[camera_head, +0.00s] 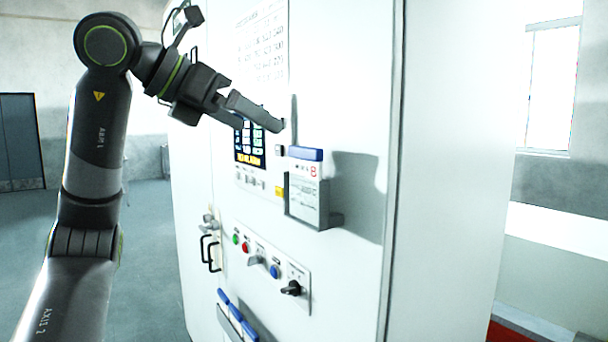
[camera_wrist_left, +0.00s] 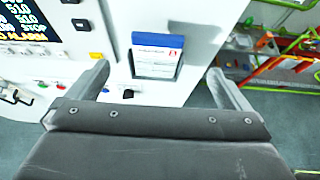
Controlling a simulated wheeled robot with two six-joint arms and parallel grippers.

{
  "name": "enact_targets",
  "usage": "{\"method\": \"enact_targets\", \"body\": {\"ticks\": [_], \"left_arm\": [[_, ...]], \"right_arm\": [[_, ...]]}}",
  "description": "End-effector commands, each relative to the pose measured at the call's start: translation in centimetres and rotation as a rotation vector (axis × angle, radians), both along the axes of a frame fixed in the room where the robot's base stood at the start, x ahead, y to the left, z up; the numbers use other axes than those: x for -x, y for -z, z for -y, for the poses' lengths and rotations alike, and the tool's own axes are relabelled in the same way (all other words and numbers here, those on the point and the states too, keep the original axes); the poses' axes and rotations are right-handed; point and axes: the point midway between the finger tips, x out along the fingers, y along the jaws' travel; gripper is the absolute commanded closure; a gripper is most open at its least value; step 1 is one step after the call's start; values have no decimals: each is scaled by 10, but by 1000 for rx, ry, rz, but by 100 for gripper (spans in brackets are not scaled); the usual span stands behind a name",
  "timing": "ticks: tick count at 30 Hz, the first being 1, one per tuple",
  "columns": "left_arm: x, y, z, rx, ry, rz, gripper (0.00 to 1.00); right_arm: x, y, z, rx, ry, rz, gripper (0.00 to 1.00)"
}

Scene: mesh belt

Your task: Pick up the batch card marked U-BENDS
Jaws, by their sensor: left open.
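A white card with a blue top edge and a red letter B (camera_head: 308,187) stands upright in a holder on the cabinet front. Its small print is too blurred to read, so I cannot tell whether it says U-BENDS. In the left wrist view the same card (camera_wrist_left: 158,58) shows ahead, between the fingertips. My left gripper (camera_head: 261,124) is open and empty, above and to the left of the card, not touching it. Several other blue-topped cards (camera_head: 236,320) sit lower on the cabinet, their markings unreadable. My right gripper is not in view.
The white cabinet (camera_head: 350,130) carries a lit screen (camera_head: 249,146) left of the card and a panel of knobs and buttons (camera_head: 265,259) below it. Black handles (camera_head: 210,251) stick out at left. In the wrist view, coloured racks (camera_wrist_left: 285,60) stand at right.

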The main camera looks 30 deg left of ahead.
Motion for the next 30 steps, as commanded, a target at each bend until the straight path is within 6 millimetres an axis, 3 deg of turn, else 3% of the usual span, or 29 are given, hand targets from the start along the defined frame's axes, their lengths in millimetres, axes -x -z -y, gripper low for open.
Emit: {"method": "enact_targets", "body": {"ticks": [6,12,23,30], "left_arm": [[-33,17,14,-1,3,-3,0],[-43,24,18,0,2,0,0],[-83,39,30,0,5,-3,0],[-88,44,32,0,3,1,0]], "right_arm": [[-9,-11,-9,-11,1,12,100],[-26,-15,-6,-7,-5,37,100],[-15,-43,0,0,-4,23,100],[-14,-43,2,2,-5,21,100]]}}
